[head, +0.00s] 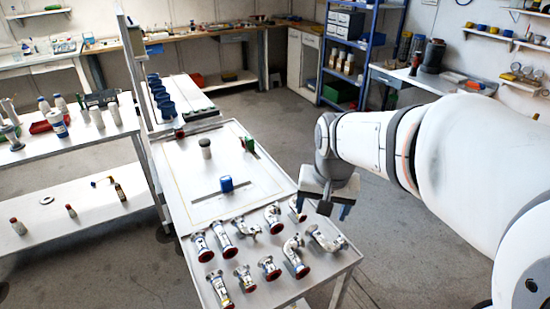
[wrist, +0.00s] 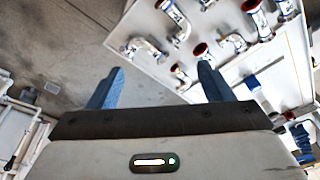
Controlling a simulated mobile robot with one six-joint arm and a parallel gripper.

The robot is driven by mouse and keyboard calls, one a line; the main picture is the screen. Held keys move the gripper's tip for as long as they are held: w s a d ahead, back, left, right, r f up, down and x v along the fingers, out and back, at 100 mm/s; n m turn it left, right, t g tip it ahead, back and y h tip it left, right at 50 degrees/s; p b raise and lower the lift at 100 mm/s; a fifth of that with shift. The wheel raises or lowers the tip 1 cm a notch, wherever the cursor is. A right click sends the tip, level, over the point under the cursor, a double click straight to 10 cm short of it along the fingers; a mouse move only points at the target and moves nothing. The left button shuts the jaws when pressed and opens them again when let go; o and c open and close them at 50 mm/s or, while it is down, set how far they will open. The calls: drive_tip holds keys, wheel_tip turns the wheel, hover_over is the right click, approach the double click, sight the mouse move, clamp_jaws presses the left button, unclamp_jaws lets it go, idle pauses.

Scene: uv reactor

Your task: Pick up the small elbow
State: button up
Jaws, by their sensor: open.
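Silver pipe fittings, several with dark red ends, lie in two rows on the near end of the white table. A smaller elbow (head: 247,228) lies in the back row; it shows in the wrist view (wrist: 233,42). Another small curved fitting (head: 297,208) lies at that row's right end, partly beside my gripper. Larger elbows (head: 326,238) and (head: 296,256) lie in the front row; one shows in the wrist view (wrist: 150,50). I cannot tell for sure which is the small elbow. My gripper (head: 325,207) is open and empty, above the table's right edge; its blue fingers show in the wrist view (wrist: 160,76).
Straight fittings (head: 221,234) stand close together at left. A blue-capped piece (head: 226,184), a grey-topped bottle (head: 205,148) and a green piece (head: 249,146) stand on the table's framed middle. A white shelf unit (head: 80,210) is at left. Floor right of the table is clear.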

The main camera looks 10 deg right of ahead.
drive_tip(key=o, duration=0.5)
drive_tip(key=w+f+m, duration=0.1)
drive_tip(key=w, duration=0.3)
drive_tip(key=w+f+m, duration=0.2)
drive_tip(key=w, duration=0.3)
drive_tip(key=w+f+m+g+p, duration=0.1)
drive_tip(key=w+f+m, duration=0.1)
drive_tip(key=w, duration=0.3)
drive_tip(key=shift+d+f, duration=0.1)
drive_tip(key=shift+d, duration=0.1)
drive_tip(key=w+f+m+p, duration=0.1)
drive_tip(key=w+f, duration=0.2)
drive_tip(key=f, duration=0.3)
drive_tip(key=w+f+m+p, duration=0.1)
drive_tip(key=w+f+m, duration=0.1)
drive_tip(key=f, duration=0.4)
drive_tip(key=w+f+m+g+p, duration=0.1)
drive_tip(key=w+f+m, duration=0.1)
drive_tip(key=w+f, duration=0.2)
wheel_tip(320, 180, down, 2)
drive_tip(key=shift+w+d+f, duration=0.1)
drive_tip(key=shift+f, duration=0.15)
